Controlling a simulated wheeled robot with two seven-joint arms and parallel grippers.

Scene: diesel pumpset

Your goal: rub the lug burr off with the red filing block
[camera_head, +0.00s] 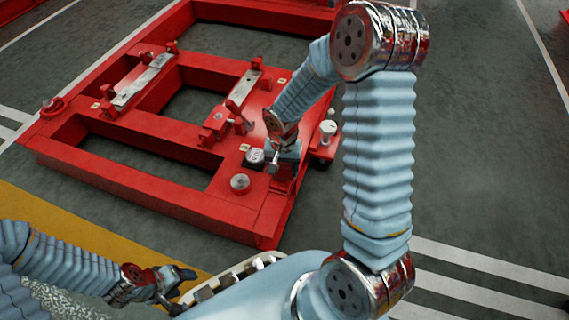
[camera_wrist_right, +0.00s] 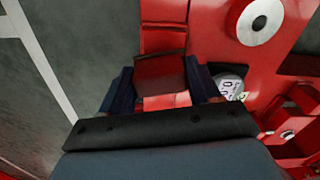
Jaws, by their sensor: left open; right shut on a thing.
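My right gripper (camera_head: 285,160) is low over the near right corner of the red skid frame (camera_head: 215,200). In the right wrist view its two dark fingers (camera_wrist_right: 162,88) are shut on the red filing block (camera_wrist_right: 160,72), which sits between them. In the head view the gripper mostly hides the block. Red metal of the frame lies right behind the block; I cannot tell whether they touch. The lug burr cannot be made out. My left gripper (camera_head: 172,284) is open and empty at the lower left, away from the frame.
A white-topped cylinder (camera_head: 328,127) stands to the right. Brackets and metal bars (camera_head: 143,80) rise from the frame. Grey floor (camera_head: 480,170) on the right is clear.

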